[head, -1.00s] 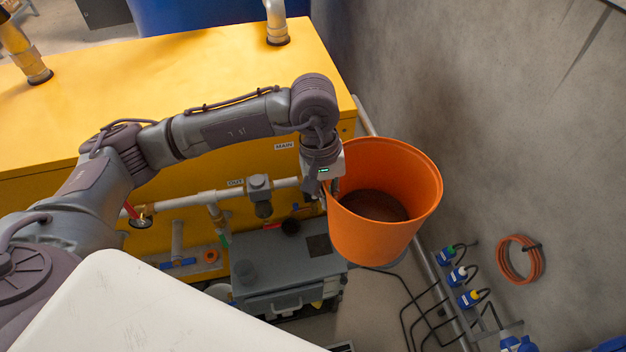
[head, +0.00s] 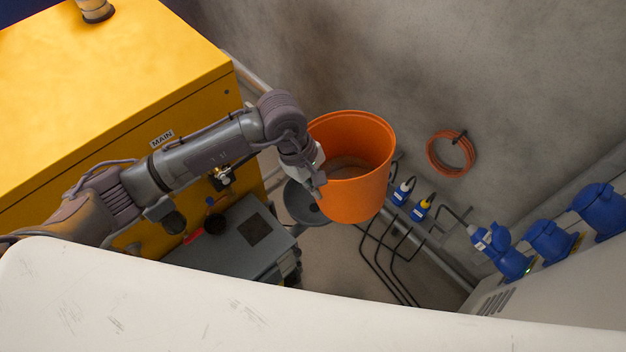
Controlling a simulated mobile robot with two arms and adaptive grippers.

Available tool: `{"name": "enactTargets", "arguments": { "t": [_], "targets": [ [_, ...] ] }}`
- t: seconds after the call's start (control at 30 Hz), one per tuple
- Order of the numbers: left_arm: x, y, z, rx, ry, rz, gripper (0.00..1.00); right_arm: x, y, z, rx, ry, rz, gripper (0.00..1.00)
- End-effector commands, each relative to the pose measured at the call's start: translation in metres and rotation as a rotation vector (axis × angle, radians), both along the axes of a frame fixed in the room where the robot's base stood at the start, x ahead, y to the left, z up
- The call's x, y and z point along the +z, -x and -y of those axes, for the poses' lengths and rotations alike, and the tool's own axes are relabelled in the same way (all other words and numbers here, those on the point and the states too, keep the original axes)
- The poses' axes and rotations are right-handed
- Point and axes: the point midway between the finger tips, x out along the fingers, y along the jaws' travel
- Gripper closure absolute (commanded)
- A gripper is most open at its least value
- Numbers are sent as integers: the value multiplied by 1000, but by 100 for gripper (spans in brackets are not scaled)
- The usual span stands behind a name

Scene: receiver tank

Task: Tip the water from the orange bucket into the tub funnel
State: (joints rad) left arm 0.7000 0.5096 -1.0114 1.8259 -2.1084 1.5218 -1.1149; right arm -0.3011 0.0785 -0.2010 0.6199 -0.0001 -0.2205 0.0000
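The orange bucket (head: 357,200) hangs in the air in the middle of the head view, nearly upright with its mouth up. A brownish surface shows inside it; I cannot tell the water level. My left gripper (head: 319,180) is at the bucket's left side and is shut on its rim; the fingertips are partly hidden. A dark grey round dish (head: 301,207), which looks like the tub funnel, is below and left of the bucket. The bucket and gripper hide part of it. My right gripper is not in view.
A yellow cabinet (head: 120,85) stands at the left and a grey box (head: 235,240) below it. A concrete wall rises behind, with a coiled orange hose (head: 451,153). Blue plugs and black cables are at the right. Blue sockets (head: 550,242) line a pale cabinet.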

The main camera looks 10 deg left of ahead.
Motion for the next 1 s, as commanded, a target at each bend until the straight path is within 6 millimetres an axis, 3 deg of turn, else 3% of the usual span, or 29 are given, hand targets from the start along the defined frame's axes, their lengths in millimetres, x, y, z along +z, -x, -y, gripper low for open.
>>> {"name": "enactTargets", "arguments": {
  "t": [0.03, 0.47, 1.0],
  "targets": [
    [10, -2, 1, 3, 30, -9, 100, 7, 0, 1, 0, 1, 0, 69],
    [41, 1, 5, 2, 300, -194, 100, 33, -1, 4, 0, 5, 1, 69],
    [39, 2, 5, -3, 301, -193, 100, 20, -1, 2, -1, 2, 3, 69]
  ]
}}
